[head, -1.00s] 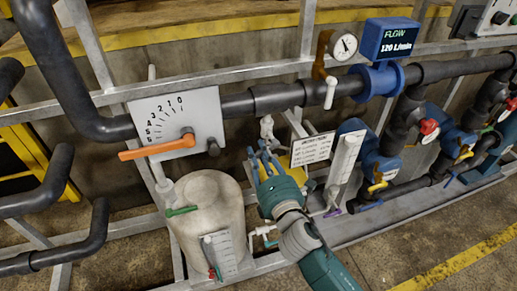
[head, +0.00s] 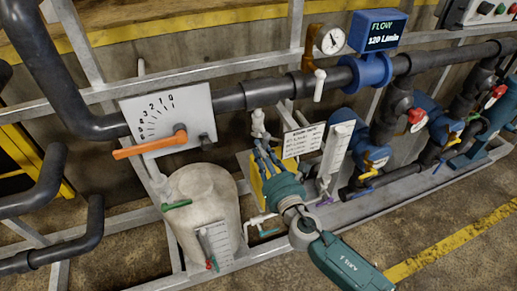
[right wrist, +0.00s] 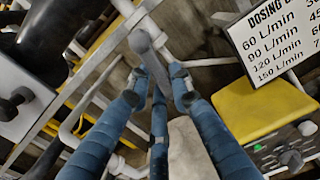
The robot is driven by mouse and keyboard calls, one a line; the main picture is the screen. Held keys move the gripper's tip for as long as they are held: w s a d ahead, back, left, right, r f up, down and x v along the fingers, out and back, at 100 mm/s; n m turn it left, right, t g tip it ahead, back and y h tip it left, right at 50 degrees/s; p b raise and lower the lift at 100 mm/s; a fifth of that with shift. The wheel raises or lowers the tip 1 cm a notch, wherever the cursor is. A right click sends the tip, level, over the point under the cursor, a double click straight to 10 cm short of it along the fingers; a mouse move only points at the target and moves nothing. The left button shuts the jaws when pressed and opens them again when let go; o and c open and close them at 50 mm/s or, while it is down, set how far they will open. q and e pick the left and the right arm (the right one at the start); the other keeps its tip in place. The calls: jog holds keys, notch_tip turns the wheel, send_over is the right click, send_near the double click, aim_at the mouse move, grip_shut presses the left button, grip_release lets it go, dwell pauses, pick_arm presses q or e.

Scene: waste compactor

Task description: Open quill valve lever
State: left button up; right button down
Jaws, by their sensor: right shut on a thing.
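A white valve fitting (head: 258,124) hangs under the dark main pipe, just above my right gripper (head: 263,154) in the head view. I take it to be the quill valve. In the right wrist view the blue fingers (right wrist: 160,80) close around a grey lever (right wrist: 147,50) with a rounded upper end. The lever's lower part is hidden between the fingers. The head view is too small to show the lever apart from the fingers. My left gripper is in no view.
A dosing sign (head: 303,140) and yellow pump (right wrist: 262,112) stand close right of the gripper. A pale tank (head: 203,205) stands below left. An orange lever (head: 150,146) sits on a scale plate (head: 190,106). A flow meter (head: 377,32) shows 120 L/min.

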jog(key=shift+w+d+f+n+p, duration=0.15)
jog(key=shift+d+n+p, duration=0.25)
jog(key=shift+n, duration=0.7)
jog(key=shift+d, duration=0.15)
jog(key=c, duration=1.5)
grip_release()
jog(key=v, duration=1.2)
